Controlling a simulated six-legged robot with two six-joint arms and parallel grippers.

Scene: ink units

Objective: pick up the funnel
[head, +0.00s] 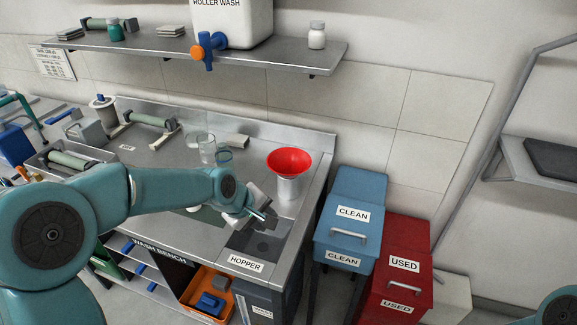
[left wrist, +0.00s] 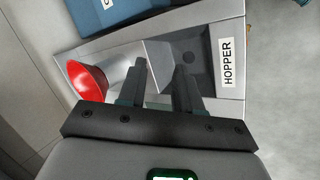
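A red funnel (head: 290,160) sits mouth up in a grey metal cup (head: 290,187) near the right back of the wash bench. In the left wrist view the funnel (left wrist: 88,82) shows at the left, beyond the left finger. My left gripper (head: 268,215) is above the bench near the hopper, in front of the funnel and apart from it. In the left wrist view its two fingers (left wrist: 164,78) are spread with nothing between them. My right gripper is in neither view; only a bit of teal arm shows at the head view's lower right corner.
The sunken hopper (head: 257,246) lies at the bench's front right corner. Clear glasses (head: 207,149) stand left of the funnel. A blue CLEAN bin (head: 348,222) and a red USED bin (head: 403,254) stand right of the bench. A shelf (head: 180,50) with a roller wash tank is above.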

